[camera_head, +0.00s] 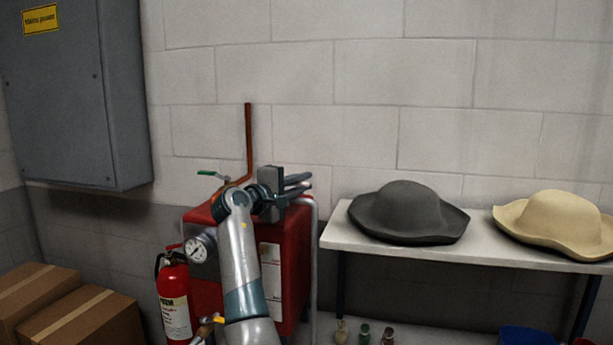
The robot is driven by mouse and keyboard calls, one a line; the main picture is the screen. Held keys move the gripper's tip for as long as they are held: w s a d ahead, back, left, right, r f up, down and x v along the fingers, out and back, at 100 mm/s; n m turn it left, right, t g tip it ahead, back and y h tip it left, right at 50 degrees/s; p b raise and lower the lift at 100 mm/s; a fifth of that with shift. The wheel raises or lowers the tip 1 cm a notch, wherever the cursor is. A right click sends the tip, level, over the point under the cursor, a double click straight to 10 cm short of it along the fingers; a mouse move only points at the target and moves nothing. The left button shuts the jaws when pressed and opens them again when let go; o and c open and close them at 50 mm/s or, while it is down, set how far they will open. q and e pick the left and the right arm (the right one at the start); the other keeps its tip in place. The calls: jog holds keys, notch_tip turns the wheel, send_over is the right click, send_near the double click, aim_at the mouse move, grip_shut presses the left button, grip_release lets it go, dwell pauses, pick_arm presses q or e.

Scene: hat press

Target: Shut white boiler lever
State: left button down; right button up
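The red boiler (292,255) stands against the wall, left of the shelf. My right arm reaches up in front of it. My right gripper (299,184) is above the boiler's top, with its dark fingers pointing right. I cannot tell the gap between the fingers or whether they touch anything. A green-handled valve lever (210,174) sits by the copper pipe at the boiler's top left. An orange-yellow handle (217,319) shows low at the boiler's front, partly beside my arm. I cannot make out a white lever. A white pipe (314,245) runs down the boiler's right side. My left gripper is out of view.
A pressure gauge (198,249) is on the boiler's front. A fire extinguisher (174,300) stands left of it, near cardboard boxes (85,322). A shelf (350,240) at right holds a dark hat (408,212) and a tan hat (555,222).

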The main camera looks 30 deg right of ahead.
jog(key=shift+x, duration=0.95)
grip_shut()
jog(key=shift+f, duration=0.1)
dwell(0.7)
